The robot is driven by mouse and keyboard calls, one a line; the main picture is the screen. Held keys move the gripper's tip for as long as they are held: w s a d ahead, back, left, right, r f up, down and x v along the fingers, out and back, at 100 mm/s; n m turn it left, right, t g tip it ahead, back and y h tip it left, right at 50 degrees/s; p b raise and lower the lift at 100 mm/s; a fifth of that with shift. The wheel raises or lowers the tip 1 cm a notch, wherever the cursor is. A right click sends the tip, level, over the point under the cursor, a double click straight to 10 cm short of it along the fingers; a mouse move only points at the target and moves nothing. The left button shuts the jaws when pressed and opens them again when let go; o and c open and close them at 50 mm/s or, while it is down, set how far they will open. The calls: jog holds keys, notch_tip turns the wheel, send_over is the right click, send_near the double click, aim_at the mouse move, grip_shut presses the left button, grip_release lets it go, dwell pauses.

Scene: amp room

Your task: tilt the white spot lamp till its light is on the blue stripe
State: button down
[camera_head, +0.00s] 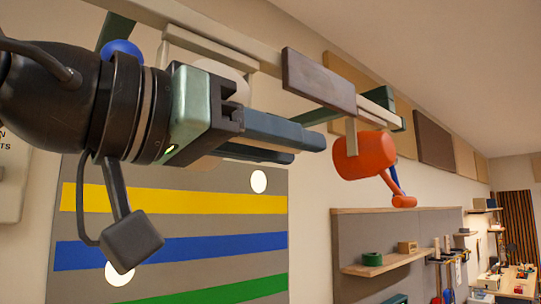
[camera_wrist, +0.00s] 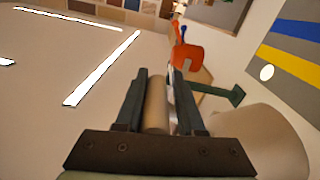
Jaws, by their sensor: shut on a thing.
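The white spot lamp (camera_head: 225,68) hangs under the ceiling rail, mostly hidden behind my gripper in the head view. In the wrist view its pale flared head (camera_wrist: 262,138) fills the lower right. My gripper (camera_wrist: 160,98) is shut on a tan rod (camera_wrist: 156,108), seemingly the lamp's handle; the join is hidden. The blue stripe (camera_head: 210,245) crosses a grey wall board between yellow and green stripes. One round light spot (camera_head: 259,181) lies on grey just above the yellow stripe. Another spot (camera_head: 119,275) overlaps the blue stripe's lower edge. Which lamp casts each is unclear.
An orange lamp (camera_head: 362,156) hangs just beyond my fingertips. A blue lamp part (camera_head: 122,48) shows above my wrist. The rail (camera_head: 235,36) and a brown panel (camera_head: 318,80) are close above. A shelf (camera_head: 390,262) stands on the right.

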jog(key=shift+r, duration=0.1)
jog(key=c, duration=0.6)
grip_release()
jog(key=shift+w, duration=0.2)
jog(key=shift+f, duration=0.25)
